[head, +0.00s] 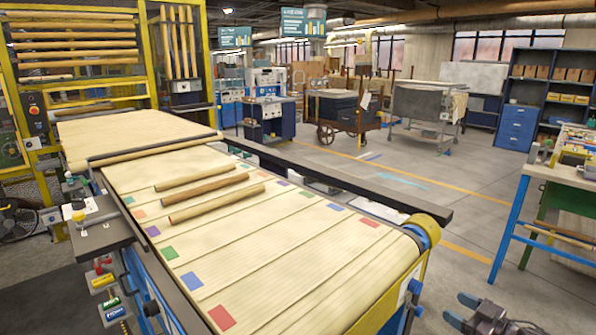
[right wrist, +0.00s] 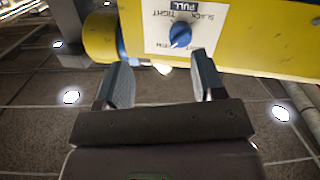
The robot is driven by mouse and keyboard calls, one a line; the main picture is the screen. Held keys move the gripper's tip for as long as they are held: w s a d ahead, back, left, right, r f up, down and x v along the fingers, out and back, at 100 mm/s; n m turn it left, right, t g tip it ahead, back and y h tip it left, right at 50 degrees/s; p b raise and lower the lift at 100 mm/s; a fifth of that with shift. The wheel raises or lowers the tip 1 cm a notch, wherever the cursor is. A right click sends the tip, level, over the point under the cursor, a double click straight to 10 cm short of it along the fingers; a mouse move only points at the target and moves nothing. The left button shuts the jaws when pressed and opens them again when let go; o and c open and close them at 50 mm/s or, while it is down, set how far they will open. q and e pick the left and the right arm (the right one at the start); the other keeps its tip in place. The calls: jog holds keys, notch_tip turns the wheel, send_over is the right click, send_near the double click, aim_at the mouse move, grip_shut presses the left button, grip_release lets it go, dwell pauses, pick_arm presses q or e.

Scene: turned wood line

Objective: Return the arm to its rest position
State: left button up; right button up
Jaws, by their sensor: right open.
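My right gripper (head: 474,311) is low at the bottom right of the head view, past the near end of the conveyor and over the floor. In the right wrist view my right gripper (right wrist: 163,85) is open, its two fingers apart with nothing between them. Beyond its fingertips is a yellow conveyor end plate (right wrist: 245,45) with a white label and a blue knob (right wrist: 180,34). My left gripper does not show in the head view.
Several wooden rods (head: 216,203) lie on the cream conveyor belt (head: 270,240), which has coloured patches along its edges. A workbench (head: 560,172) with blue legs stands at the right. Grey floor (head: 440,235) lies open between conveyor and bench.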

jog(key=s+a+f+h, duration=0.2)
jog(key=s+a, duration=0.2)
jog(key=a, duration=0.3)
jog(key=s+a+f+h, duration=0.2)
jog(key=s+a+h, duration=0.15)
jog(key=a, duration=0.25)
jog(key=s+f+m+g+h, duration=0.1)
jog(key=s+f+m, duration=0.3)
jog(key=s, duration=0.8)
jog(key=s+a+f+m+g+h, duration=0.1)
jog(key=s+f+m+h, duration=0.2)
jog(key=s, duration=0.9)
jog(key=shift+s+f+m+g, duration=0.25)
jog(key=shift+f+m+g, duration=0.15)
jog(key=shift+m, duration=0.1)
